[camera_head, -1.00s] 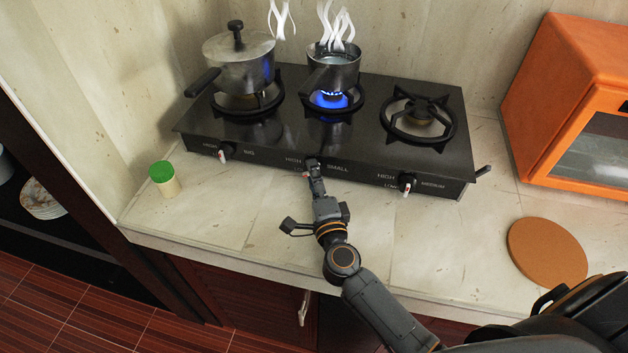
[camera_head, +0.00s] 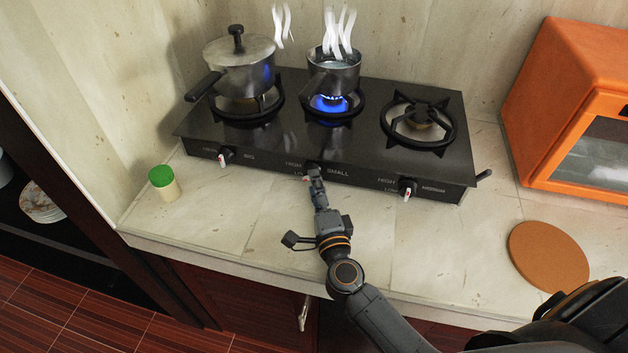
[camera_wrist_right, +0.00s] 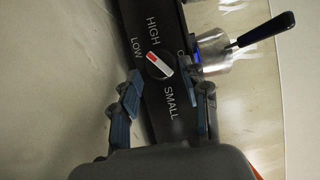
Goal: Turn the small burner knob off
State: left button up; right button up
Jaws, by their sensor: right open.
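The small burner knob (camera_wrist_right: 160,64) is black with a red-and-white pointer, its red end toward the HIGH and LOW labels. It sits on the stove's front panel beside the word SMALL; in the head view the knob (camera_head: 307,178) is partly hidden by my gripper. A blue flame (camera_head: 330,102) burns under the small saucepan (camera_head: 333,75) on the middle burner. My right gripper (camera_head: 314,174) is open and empty at the knob. In the right wrist view its fingers (camera_wrist_right: 167,92) stand apart, with the knob just ahead between their lines. My left gripper is out of view.
A lidded pot (camera_head: 238,68) stands on the left burner; the right burner (camera_head: 419,122) is bare. Two other knobs flank this one. A green-capped shaker (camera_head: 163,182), an orange oven (camera_head: 575,110) and a round brown board (camera_head: 548,256) are on the counter.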

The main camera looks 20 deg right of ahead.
jog(key=s, duration=0.6)
jog(key=s+a, duration=0.1)
jog(key=s, duration=0.2)
jog(key=shift+s+a+f, duration=0.1)
jog(key=shift+s+f, duration=0.1)
jog(key=shift+s, duration=0.2)
